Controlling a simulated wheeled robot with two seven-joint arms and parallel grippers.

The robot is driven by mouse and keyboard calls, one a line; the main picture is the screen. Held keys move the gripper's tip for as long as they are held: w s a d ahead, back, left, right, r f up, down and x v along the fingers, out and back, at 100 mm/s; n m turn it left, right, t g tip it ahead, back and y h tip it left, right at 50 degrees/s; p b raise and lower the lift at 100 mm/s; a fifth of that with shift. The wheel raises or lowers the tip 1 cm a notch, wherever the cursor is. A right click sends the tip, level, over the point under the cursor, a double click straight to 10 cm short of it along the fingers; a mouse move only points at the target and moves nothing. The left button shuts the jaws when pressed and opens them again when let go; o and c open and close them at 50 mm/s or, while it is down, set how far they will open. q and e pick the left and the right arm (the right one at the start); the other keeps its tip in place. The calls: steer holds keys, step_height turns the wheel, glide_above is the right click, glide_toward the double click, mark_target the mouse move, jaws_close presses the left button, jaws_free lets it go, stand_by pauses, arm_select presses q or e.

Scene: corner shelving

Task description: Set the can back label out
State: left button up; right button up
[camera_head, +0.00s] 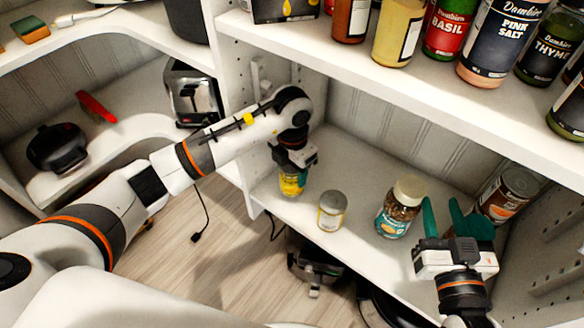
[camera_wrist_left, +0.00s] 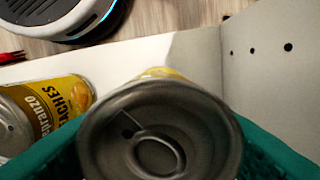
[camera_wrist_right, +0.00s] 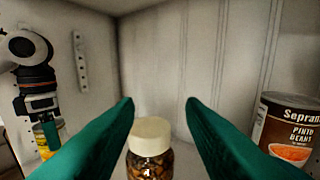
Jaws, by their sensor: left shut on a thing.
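My left gripper (camera_head: 292,168) is shut on a yellow can (camera_head: 291,186) at the left end of the lower shelf, by the side panel. In the left wrist view the held can's metal top (camera_wrist_left: 160,130) lies between the teal fingers; its label is mostly hidden. I cannot tell whether it touches the shelf. A second can (camera_head: 332,212) stands to its right; in the left wrist view its yellow peaches label (camera_wrist_left: 45,112) shows. My right gripper (camera_head: 442,205) is open and empty near a white-lidded jar (camera_head: 400,212).
The jar (camera_wrist_right: 150,160) also shows low between the right fingers. A brown pinto beans can (camera_head: 508,193) stands at the shelf's right; its label (camera_wrist_right: 290,130) shows in the right wrist view. Bottles crowd the upper shelf (camera_head: 400,85). Shelf behind the cans is clear.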

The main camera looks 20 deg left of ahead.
arm_select(q)
steer(key=shift+f+b, duration=0.35)
steer(key=shift+f, duration=0.1)
steer(key=shift+f+b, duration=0.3)
steer(key=shift+f, duration=0.35)
arm_select(e)
step_height(320, 180, up, 7)
steer(key=s+t+y, duration=0.1)
steer(key=t+y, duration=0.1)
steer(key=t, duration=0.3)
steer(key=shift+s+a, duration=0.15)
steer(key=shift+a, duration=0.25)
arm_select(q)
steer(key=shift+f+b, duration=0.2)
steer(key=shift+b, duration=0.15)
arm_select(e)
steer(key=shift+s+r, duration=0.15)
arm_select(q)
steer(key=shift+f, duration=0.15)
arm_select(e)
steer(key=shift+s+r+t, duration=0.15)
steer(key=shift+r+t, duration=0.1)
steer(key=shift+t, duration=0.15)
arm_select(q)
steer(key=o, duration=1.4)
arm_select(e)
steer(key=shift+r, duration=0.1)
